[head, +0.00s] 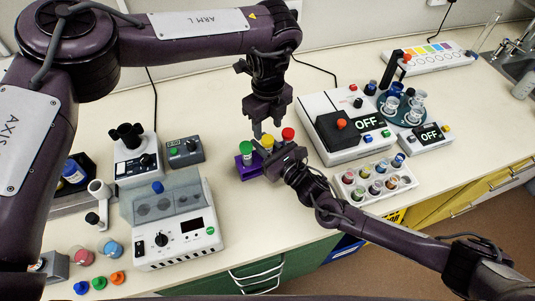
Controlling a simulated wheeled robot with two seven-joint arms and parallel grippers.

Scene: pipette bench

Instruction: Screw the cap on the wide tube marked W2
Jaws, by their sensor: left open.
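A purple rack (249,171) stands mid-bench with tubes under a green cap (246,148), a yellow cap (267,141) and a red cap (288,134). The W2 marking is not readable, so I cannot tell which tube it is. My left gripper (267,126) is open and points down just above the yellow cap. My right gripper (279,160) comes in from the lower right at the rack's right side and hides part of the rack and tubes. Its fingertips are too small and overlapped to tell whether they hold anything. Loose blue (81,288), green (99,283) and orange (117,278) caps lie at the front left.
A white device with a dial (176,255) stands left of the rack, a microscope-like instrument (135,168) behind it. A white device reading OFF (320,103) is at the right. A white rack of several vials (348,190) stands near the front edge, close to my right arm.

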